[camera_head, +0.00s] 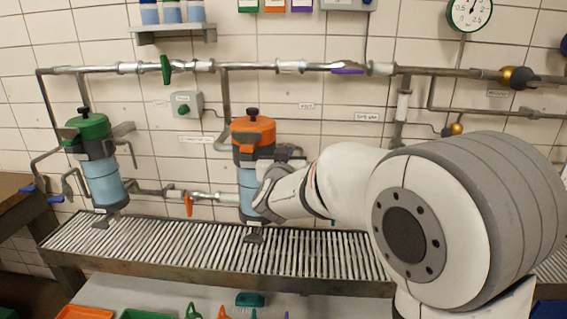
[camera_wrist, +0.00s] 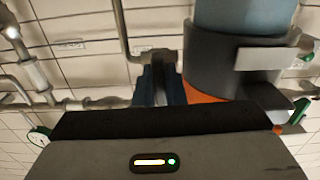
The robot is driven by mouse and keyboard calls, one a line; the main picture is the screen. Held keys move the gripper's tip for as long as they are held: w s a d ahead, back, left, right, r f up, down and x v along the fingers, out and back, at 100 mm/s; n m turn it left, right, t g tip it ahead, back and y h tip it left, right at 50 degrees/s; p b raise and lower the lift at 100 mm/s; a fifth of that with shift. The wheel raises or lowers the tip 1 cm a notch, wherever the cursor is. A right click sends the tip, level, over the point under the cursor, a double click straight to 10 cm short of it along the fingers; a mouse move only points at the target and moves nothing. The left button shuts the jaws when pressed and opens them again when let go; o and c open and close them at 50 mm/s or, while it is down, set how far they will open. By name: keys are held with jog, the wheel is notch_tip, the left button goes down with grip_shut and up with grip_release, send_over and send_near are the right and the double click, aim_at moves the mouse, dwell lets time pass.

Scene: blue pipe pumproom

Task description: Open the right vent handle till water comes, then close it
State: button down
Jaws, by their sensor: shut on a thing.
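The right filter housing (camera_head: 253,138) has an orange lid and a blue bowl, upright above the slatted drain. In the wrist view, which looks upside down, its blue bowl (camera_wrist: 245,16) and grey collar (camera_wrist: 215,65) are close on the right. My gripper (camera_wrist: 160,76) has dark blue fingers around a small grey fitting beside the housing, which I take as the right vent handle (camera_wrist: 153,55). The fingers and my gripper body hide most of it, so its angle is unclear. In the head view my arm covers the grip. I see no running water.
The left housing (camera_head: 93,150) has a green lid. A pipe (camera_head: 130,68) with a green lever and a purple lever runs above both. An orange lever (camera_head: 188,205) is on the lower pipe between them. The slatted drain (camera_head: 160,238) is below; a gauge (camera_head: 469,12) hangs upper right.

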jog(key=shift+m, duration=0.4)
jog(key=c, duration=1.5)
grip_release()
jog(key=s, duration=0.7)
jog(key=shift+s+a+b, duration=0.15)
jog(key=shift+s+b, duration=0.2)
jog(key=shift+s, duration=0.05)
